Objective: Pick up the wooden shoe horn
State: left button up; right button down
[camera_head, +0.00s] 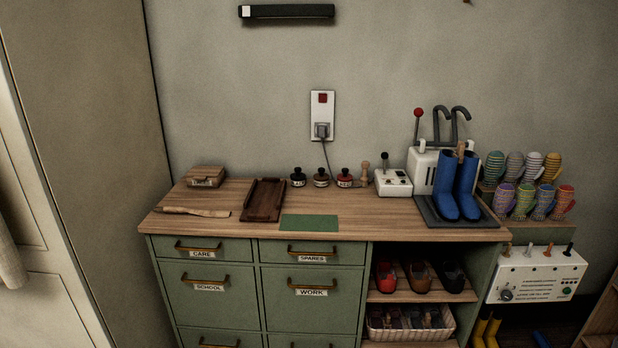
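The wooden shoe horn (193,212) looks to be the long, thin, light-brown piece lying flat near the left front edge of the wooden bench top (350,222). Its length runs roughly left to right. Nothing lies on top of it. Neither of my grippers shows in the head view.
A dark wooden tray (264,200) and a green mat (309,223) lie right of the shoe horn; a wooden box (205,177) stands behind it. Small bottles (320,178), a white switch box (393,183) and blue boots (445,188) stand further right. Labelled drawers (204,249) are below.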

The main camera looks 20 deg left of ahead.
aim_at(166, 210)
jog(key=u, duration=1.35)
